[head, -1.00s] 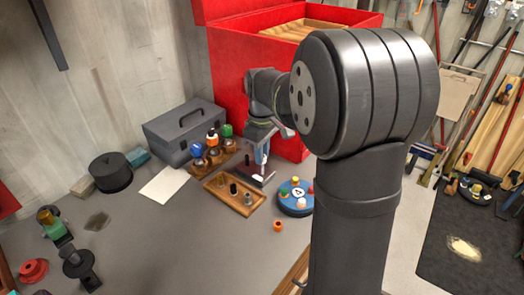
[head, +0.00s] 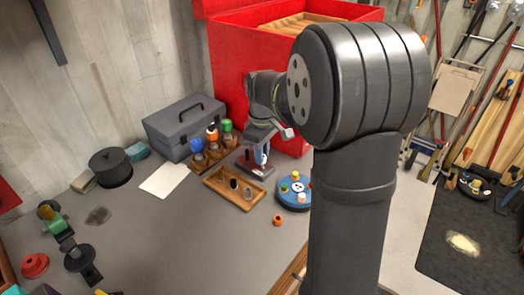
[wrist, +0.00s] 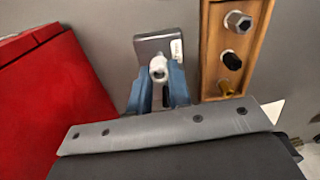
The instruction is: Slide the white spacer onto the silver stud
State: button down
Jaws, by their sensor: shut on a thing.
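My gripper (wrist: 160,78) is shut on the white spacer (wrist: 158,67), whose open end shows between the blue fingers in the wrist view. In the head view my gripper (head: 262,156) is over a small dark stand (head: 253,169), beside the tray; the spacer is too small there to make out clearly. The silver stud (wrist: 238,20) stands in the wooden tray, right of the spacer and apart from it. It also shows in the head view (head: 248,193). A black stud (wrist: 232,60) and a brass stud (wrist: 228,86) stand in the same tray.
The wooden tray (head: 222,194) has raised edges. A blue round holder (head: 292,204) with coloured pegs is at its right, and a rack of coloured-topped pieces (head: 212,146) is behind it. A grey toolbox (head: 182,130) and a red chest (head: 228,75) stand farther back.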

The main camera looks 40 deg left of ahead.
jog(key=shift+f, duration=0.7)
jog(key=c, duration=1.3)
grip_release()
jog(key=shift+o, duration=0.2)
jog(key=shift+r, duration=3.55)
jog(key=shift+f, duration=0.15)
jog(key=shift+f, duration=3.3)
